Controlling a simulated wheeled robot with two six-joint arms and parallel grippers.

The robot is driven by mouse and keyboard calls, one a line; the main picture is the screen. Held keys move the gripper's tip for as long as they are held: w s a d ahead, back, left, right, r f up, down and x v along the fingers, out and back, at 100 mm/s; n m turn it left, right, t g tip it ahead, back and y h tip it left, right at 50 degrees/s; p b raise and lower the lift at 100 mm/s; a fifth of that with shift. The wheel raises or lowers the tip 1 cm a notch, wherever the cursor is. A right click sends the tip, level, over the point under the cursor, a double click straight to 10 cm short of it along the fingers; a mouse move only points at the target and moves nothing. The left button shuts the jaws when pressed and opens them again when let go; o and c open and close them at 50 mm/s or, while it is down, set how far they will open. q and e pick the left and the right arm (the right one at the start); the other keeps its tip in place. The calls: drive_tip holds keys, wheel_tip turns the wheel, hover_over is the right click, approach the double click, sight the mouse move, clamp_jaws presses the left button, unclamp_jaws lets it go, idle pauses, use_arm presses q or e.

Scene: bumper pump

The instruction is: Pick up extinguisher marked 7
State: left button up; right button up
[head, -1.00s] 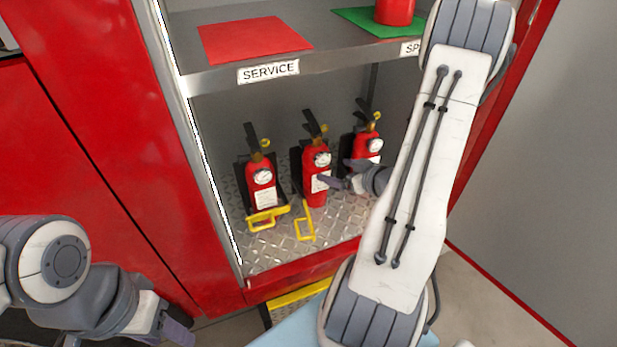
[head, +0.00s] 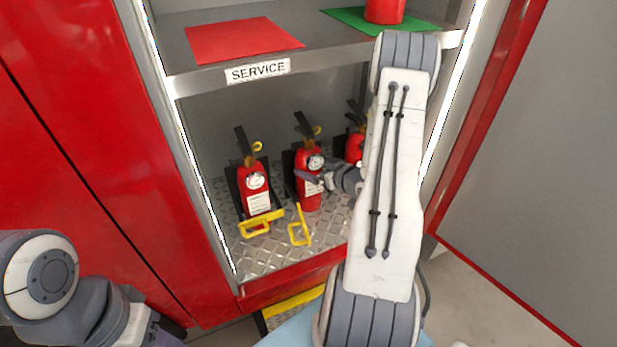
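Three red extinguishers stand in a row in the lower compartment: a left one (head: 254,187), a middle one (head: 309,192) and a right one (head: 354,147), mostly hidden behind my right arm. Each visible one has a black handle; gauges and white labels show on the left and middle ones. I cannot read a 7 on any label. My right gripper (head: 318,172) is at the middle extinguisher, one finger across its front and the other by its right side; it looks open. Firm contact cannot be told. My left gripper (head: 163,334) is at the lower left, cut by the frame edge.
A yellow bracket latch (head: 261,224) lies across the left extinguisher's front; another (head: 299,229) stands swung out before the middle one. Above is a shelf labelled SERVICE (head: 258,71) with a red mat (head: 243,41), a green mat (head: 349,17) and a red cylinder (head: 384,10).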

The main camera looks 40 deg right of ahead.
drive_tip(key=shift+w, duration=0.1)
clamp_jaws()
drive_tip(key=shift+w+d+r, duration=0.1)
drive_tip(key=shift+r, duration=0.1)
